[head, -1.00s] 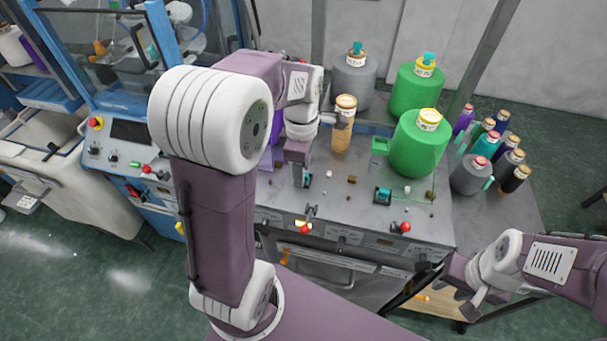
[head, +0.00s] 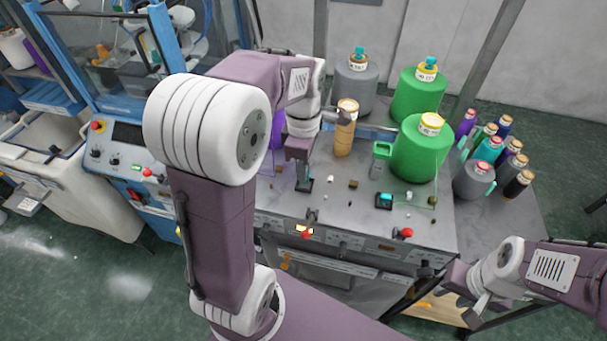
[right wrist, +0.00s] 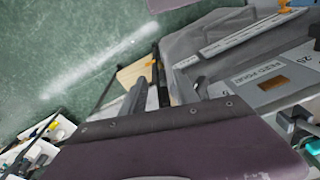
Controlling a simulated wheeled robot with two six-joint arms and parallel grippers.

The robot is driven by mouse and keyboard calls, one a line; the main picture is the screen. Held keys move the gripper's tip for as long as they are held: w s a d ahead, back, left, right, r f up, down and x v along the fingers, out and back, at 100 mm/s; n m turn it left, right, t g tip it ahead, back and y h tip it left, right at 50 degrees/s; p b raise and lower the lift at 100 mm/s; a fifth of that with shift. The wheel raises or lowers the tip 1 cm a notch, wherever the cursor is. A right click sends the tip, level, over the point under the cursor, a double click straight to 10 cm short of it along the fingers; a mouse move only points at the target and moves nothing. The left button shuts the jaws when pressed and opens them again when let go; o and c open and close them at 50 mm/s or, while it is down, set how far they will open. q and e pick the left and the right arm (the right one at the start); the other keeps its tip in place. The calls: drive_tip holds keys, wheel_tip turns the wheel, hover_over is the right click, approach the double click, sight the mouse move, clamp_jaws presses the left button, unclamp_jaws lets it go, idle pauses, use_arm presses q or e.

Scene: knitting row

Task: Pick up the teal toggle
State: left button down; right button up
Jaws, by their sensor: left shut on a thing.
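The teal toggle (head: 308,181) is a small teal piece on the left part of the grey machine top. My left gripper (head: 303,184) points down over it and is shut on it, with the jaws hiding much of it. It seems to be at the level of the machine top; I cannot tell whether it is lifted. My right gripper (head: 467,291) is at the lower right, well away from the toggle, and looks open and empty. Its dark fingers (right wrist: 150,85) also show in the right wrist view.
Another teal piece in a dark block (head: 385,200) sits to the right, among small loose bits. Behind stand a tan cone (head: 345,135), a green cone (head: 418,155) and a grey cone (head: 355,90). Red-knobbed levers (head: 404,233) line the front edge. Several small spools stand at the right.

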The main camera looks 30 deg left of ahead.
use_arm(q)
drive_tip(key=shift+r, duration=0.9)
drive_tip(key=w+d+r, duration=0.7)
drive_tip(key=d, duration=0.1)
drive_tip(key=shift+w+d, duration=0.3)
drive_tip(key=shift+w, duration=0.05)
drive_tip(key=shift+p, duration=0.3)
